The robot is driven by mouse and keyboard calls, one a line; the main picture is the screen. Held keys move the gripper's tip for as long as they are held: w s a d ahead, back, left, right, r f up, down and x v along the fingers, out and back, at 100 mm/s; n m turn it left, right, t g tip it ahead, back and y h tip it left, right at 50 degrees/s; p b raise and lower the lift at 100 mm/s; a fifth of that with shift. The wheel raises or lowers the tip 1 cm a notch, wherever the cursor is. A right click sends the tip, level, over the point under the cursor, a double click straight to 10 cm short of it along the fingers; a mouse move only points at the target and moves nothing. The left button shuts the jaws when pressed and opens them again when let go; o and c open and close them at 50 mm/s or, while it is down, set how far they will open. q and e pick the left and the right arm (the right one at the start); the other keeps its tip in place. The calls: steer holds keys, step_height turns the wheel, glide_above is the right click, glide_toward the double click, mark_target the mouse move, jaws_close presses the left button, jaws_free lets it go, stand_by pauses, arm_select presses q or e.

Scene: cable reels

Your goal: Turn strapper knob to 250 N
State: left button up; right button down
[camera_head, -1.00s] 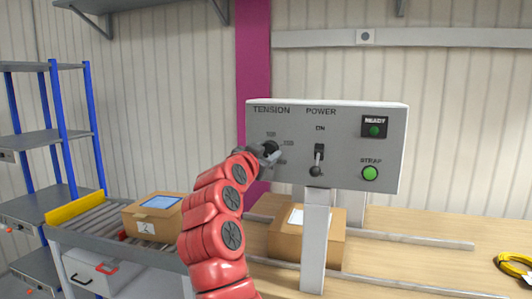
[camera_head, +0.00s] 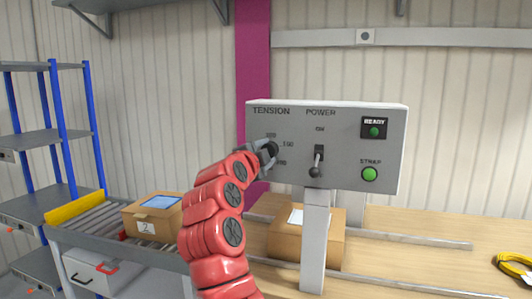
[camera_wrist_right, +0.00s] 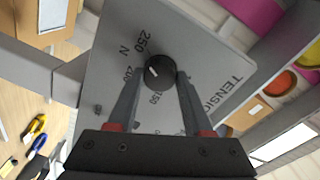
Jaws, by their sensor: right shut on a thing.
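The grey strapper panel (camera_head: 345,140) has a TENSION knob (camera_head: 271,148) at its left, printed numbers around it, and a POWER lever (camera_head: 317,162). In the right wrist view the black knob (camera_wrist_right: 160,72) has a short white mark on its upper-left part, towards the 200 and 250 N side; the exact setting is hard to tell. My right gripper (camera_head: 268,150) is shut on the knob, one finger on each side, as the right wrist view also shows (camera_wrist_right: 158,80). My left gripper is not in view.
A green READY light (camera_head: 374,130) and green STRAP button (camera_head: 370,174) are on the panel's right. A cardboard box (camera_head: 290,243) sits behind the panel's post (camera_head: 314,240). Another box (camera_head: 150,222) is on the roller conveyor at left. A yellow tool (camera_head: 515,262) lies at right.

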steer(key=shift+m, duration=0.3)
steer(key=shift+c, duration=1.6)
jaws_free()
steer(key=shift+s, duration=0.1)
steer(key=b+v, duration=0.2)
steer(key=v, duration=1.5)
steer(key=shift+a+r, duration=0.1)
steer(key=shift+a, duration=0.05)
